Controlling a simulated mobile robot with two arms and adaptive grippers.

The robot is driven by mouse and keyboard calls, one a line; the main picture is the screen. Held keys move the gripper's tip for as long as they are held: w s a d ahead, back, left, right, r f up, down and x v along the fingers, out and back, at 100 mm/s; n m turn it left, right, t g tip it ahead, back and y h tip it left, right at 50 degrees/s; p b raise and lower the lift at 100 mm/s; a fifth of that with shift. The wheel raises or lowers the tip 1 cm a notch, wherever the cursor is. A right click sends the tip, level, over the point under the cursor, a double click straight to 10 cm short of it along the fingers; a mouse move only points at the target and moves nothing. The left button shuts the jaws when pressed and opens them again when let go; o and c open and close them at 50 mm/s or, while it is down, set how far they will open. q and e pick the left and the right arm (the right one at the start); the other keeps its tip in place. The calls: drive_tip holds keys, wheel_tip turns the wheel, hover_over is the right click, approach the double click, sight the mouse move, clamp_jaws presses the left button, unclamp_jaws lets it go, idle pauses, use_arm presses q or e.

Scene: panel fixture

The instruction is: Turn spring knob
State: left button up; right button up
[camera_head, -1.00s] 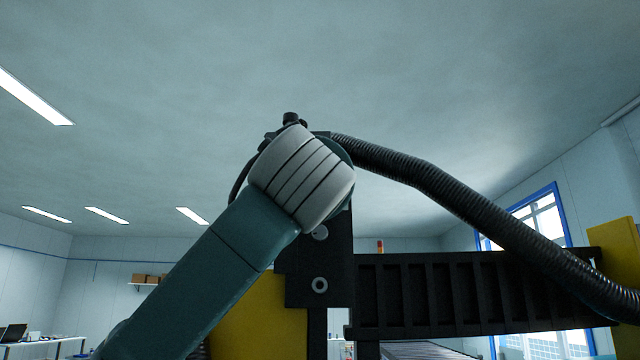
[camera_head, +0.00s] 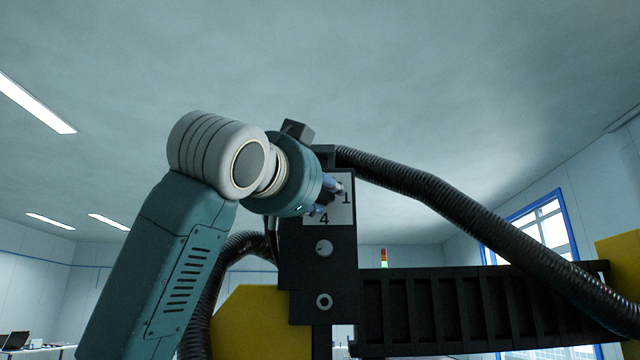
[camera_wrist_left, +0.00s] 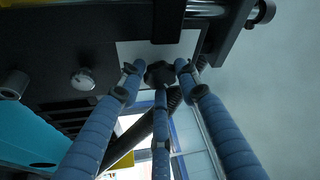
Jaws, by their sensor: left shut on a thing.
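The black spring knob (camera_wrist_left: 160,72) shows in the left wrist view in front of a white plate (camera_wrist_left: 130,50). My left gripper (camera_wrist_left: 160,84) has blue padded fingers with their tips around the knob, and it is shut on it. In the head view the left gripper (camera_head: 329,192) reaches the white plate (camera_head: 342,214), which bears the numbers 1 and 4. The knob is hidden there behind my wrist and fingers. My right gripper is in neither view.
The plate sits on a black upright panel (camera_head: 318,275) with a silver round button (camera_head: 324,248) and a ring (camera_head: 323,301) below. A thick black corrugated hose (camera_head: 430,188) runs down to the right. A black ribbed beam (camera_head: 470,305) and yellow blocks (camera_head: 255,325) flank the panel.

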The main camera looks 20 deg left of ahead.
use_arm(q)
drive_tip(key=m+p, duration=0.2)
drive_tip(key=m+g+p, duration=0.1)
drive_tip(key=m+p, duration=0.1)
drive_tip(key=r+m+g+h+p, duration=0.1)
drive_tip(key=m+p, duration=0.1)
drive_tip(key=m, duration=0.1)
drive_tip(key=shift+s, duration=0.15)
drive_tip(key=shift+g, duration=0.3)
drive_tip(key=shift+f, duration=0.1)
drive_tip(key=o, duration=1.1)
drive_tip(key=shift+d, duration=0.25)
